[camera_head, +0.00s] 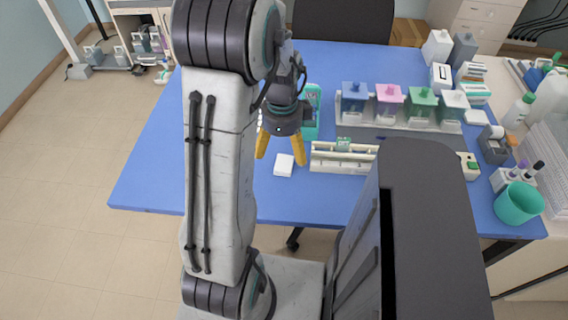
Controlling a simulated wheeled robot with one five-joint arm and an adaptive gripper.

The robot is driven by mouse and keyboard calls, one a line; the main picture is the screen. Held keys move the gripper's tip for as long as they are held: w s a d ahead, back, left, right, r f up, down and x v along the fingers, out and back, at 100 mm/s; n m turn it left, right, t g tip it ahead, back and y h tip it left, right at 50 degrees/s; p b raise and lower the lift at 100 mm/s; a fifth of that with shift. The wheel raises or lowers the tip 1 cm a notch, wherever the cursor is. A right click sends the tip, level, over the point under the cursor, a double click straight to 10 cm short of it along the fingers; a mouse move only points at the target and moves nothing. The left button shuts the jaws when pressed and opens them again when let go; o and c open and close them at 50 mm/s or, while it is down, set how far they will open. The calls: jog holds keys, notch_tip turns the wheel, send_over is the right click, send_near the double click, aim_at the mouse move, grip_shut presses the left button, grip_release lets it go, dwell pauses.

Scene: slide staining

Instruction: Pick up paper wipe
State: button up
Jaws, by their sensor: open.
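A small white square (284,165), which looks like the paper wipe, lies flat on the blue table near its front edge. My gripper (281,160) has two yellow fingers pointing down and spread apart, one to the left of the white square and one to its right. The fingers look empty. From this single view I cannot tell how high the fingertips are above the table. My arm hides the table to the left of the gripper.
Right of the wipe is a cream rack (343,157). A teal item (312,112) lies behind my gripper. Staining jars with blue, pink (390,98) and green lids stand farther back. A teal cup (518,203) is at the right. The blue table's (150,180) left part is clear.

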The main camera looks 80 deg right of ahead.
aim_at(282, 162)
jog(key=shift+a+f, duration=0.2)
jog(key=shift+f, duration=2.55)
jog(key=shift+c, duration=0.4)
jog(key=c, duration=0.8)
jog(key=shift+c, duration=0.2)
